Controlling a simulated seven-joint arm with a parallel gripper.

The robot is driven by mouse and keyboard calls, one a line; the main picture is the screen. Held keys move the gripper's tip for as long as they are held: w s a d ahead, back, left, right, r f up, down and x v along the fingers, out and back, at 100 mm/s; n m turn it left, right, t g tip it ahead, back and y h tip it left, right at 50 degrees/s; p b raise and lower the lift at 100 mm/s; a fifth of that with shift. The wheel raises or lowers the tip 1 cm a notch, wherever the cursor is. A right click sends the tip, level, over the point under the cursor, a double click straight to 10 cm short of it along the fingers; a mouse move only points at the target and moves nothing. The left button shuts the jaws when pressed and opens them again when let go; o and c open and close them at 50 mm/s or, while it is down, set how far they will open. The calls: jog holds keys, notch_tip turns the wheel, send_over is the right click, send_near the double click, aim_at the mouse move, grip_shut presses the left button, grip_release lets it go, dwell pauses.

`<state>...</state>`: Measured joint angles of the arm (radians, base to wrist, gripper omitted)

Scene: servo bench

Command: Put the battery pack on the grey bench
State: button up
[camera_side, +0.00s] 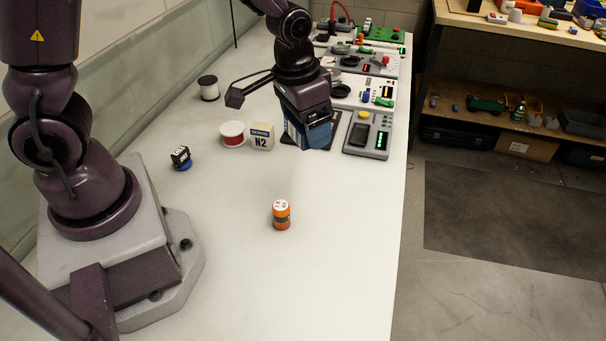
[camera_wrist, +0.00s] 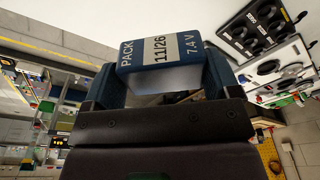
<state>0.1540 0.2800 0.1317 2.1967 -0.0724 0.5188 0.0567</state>
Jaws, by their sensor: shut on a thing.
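My gripper (camera_side: 308,122) is above the far part of the pale grey-white bench (camera_side: 220,265), tilted downward. The pack (camera_wrist: 160,50) shows between the two blue fingers in the wrist view. In the side view the pack is mostly hidden by the gripper. The gripper appears to be clear of the bench top, though its exact height is hard to tell.
An orange cylinder (camera_side: 281,215) stands in the open near part of the bench. Control panels (camera_side: 368,135) line the far right.

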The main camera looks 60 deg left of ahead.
jog(key=s+n, duration=0.1)
jog(key=s+a+f+n, duration=0.1)
jog(key=s+n, duration=0.1)
jog(key=s+f+n, duration=0.1)
jog(key=n, duration=0.1)
jog(key=shift+s+a+f+y, duration=0.15)
jog(key=shift+s+a+y, duration=0.1)
jog(key=shift+y, duration=0.15)
jog(key=s+n, duration=0.1)
jog(key=n, duration=0.1)
jog(key=s+a+f+n, duration=0.1)
jog(key=n, duration=0.2)
jog(key=s+a+n+g, duration=0.1)
jog(key=s+n, duration=0.1)
jog(key=shift+s+a+f+n+y, duration=0.1)
jog(key=shift+a+f+n+y, duration=0.1)
jog(key=shift+f+n+y, duration=0.2)
jog(key=n, duration=0.3)
jog(key=shift+s+a+f, duration=0.15)
jog(key=shift+s+a, duration=0.15)
jog(key=shift+s, duration=0.1)
jog(key=shift+w+n+g, duration=0.1)
jog(key=shift+n+g, duration=0.2)
jog(key=shift+n, duration=0.5)
